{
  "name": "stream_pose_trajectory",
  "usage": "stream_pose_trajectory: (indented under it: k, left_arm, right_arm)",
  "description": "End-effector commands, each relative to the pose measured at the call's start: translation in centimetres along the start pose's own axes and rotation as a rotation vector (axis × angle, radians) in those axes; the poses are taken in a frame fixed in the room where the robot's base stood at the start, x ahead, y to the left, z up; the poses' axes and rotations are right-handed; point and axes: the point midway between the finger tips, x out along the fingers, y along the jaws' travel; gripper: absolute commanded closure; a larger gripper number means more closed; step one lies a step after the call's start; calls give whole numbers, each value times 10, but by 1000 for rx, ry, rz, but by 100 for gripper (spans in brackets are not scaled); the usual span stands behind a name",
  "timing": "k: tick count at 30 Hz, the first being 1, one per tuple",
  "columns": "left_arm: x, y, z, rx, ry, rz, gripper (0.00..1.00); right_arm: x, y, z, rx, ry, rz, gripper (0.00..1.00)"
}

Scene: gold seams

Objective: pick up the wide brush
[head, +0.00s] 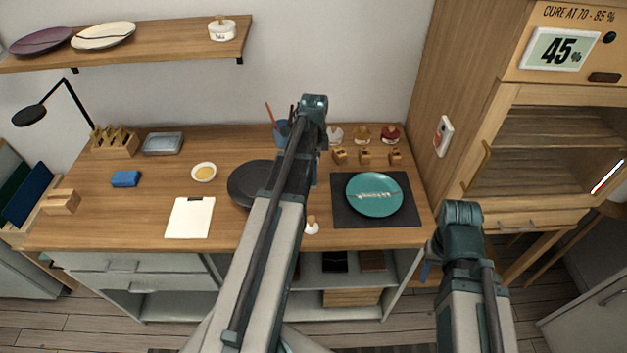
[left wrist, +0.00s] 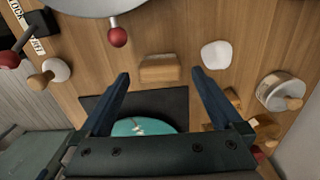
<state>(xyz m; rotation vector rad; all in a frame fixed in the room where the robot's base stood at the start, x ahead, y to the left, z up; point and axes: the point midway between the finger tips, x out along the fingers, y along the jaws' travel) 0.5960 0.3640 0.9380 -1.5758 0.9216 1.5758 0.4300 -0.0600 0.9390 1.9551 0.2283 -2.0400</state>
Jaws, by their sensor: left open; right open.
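I cannot single out the wide brush in either view. A blue cup (head: 282,132) at the back of the worktop holds several upright handles, one of them red; their brush ends are too small to tell. My left arm crosses the middle of the head view and hides part of the worktop behind it. My left gripper (left wrist: 160,88) is open and empty in the left wrist view, over the worktop, with a wooden block (left wrist: 158,68) beyond its fingertips. My right gripper (head: 427,270) is open, low in front of the worktop's right end, mostly hidden by its own arm.
A teal plate (head: 373,207) with a pale seam lies on a dark mat (head: 345,217). Small wooden blocks (head: 365,157) and lidded jars (head: 361,134) stand behind it. A dark round plate (head: 244,190) is partly hidden by my arm. A cabinet (head: 480,110) borders the right.

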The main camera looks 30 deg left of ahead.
Motion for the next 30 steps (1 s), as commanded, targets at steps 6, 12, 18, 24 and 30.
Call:
stream_pose_trajectory:
  k: [6, 12, 18, 24, 30]
  left_arm:
    - [33, 0, 2, 0, 0, 0, 0]
    - [46, 0, 2, 0, 0, 0, 0]
    - [44, 0, 1, 0, 0, 0, 0]
    - [44, 0, 1, 0, 0, 0, 32]
    - [44, 0, 1, 0, 0, 0, 68]
  right_arm:
    - [33, -3, -2, 0, 0, 0, 50]
    - [46, -4, -3, 0, 0, 0, 50]
    - [43, -4, -3, 0, 0, 0, 50]
    - [43, -4, -3, 0, 0, 0, 50]
    - [43, -4, -3, 0, 0, 0, 50]
